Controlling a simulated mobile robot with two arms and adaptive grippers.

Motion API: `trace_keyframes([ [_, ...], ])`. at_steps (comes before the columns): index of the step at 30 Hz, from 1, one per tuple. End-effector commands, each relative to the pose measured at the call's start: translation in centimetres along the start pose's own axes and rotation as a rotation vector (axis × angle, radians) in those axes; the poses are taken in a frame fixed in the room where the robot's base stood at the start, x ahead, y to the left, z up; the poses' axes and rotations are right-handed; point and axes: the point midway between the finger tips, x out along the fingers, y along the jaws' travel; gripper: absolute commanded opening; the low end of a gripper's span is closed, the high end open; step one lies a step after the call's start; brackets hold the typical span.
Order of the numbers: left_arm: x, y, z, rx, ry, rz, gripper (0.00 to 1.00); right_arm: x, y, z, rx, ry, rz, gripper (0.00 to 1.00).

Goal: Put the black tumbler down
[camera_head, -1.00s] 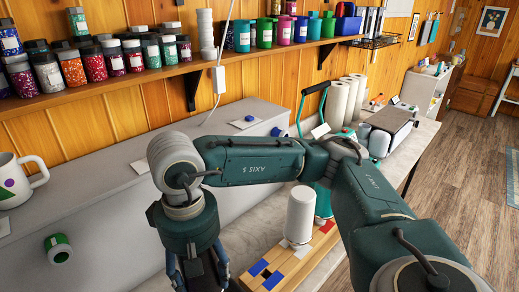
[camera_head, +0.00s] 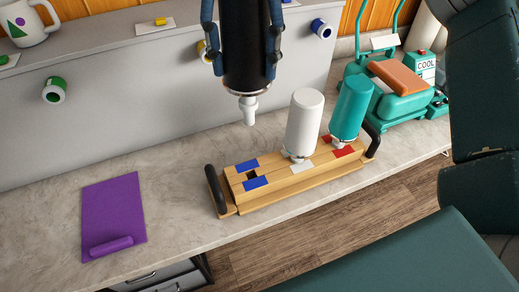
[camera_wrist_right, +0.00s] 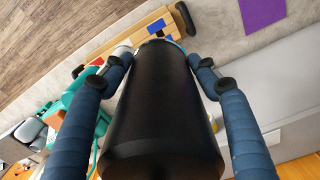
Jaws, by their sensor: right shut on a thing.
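The black tumbler (camera_head: 246,40) hangs upright in my right gripper (camera_head: 243,70), with a white tip pointing down. The gripper's blue fingers are closed on its two sides. The black tumbler (camera_wrist_right: 162,110) fills the middle of the right wrist view between the fingers. It is in the air, apart from the wooden rack (camera_head: 300,183), above and behind the rack's left end. A dark square hole (camera_head: 252,174) lies between two blue patches there, with nothing in it. My left gripper is not in view.
A white tumbler (camera_head: 304,122) and a teal tumbler (camera_head: 351,108) stand on the rack. A teal press (camera_head: 402,92) stands beyond its right end. A purple sheet with a roll (camera_head: 113,212) lies at left. Bare counter (camera_head: 185,165) lies between the sheet and the rack.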

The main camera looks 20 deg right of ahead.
Motion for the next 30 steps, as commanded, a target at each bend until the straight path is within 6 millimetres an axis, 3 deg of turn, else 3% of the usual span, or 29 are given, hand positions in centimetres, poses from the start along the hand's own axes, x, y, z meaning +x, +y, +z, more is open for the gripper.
trace_keyframes([
  [1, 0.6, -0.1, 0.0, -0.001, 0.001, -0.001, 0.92, 2.0, 0.0, 0.1, -0.003, -0.007, -0.001, 0.02],
  [3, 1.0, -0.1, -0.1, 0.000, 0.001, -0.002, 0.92, 3.9, 0.0, 0.1, -0.002, -0.006, -0.002, 0.02],
  [12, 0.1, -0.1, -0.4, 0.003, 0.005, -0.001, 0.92, 10.7, 0.1, 0.0, 0.002, -0.002, 0.000, 0.02],
  [30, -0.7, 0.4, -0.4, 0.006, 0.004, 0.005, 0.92, 17.1, 0.1, 0.0, 0.003, 0.002, -0.001, 0.02],
])
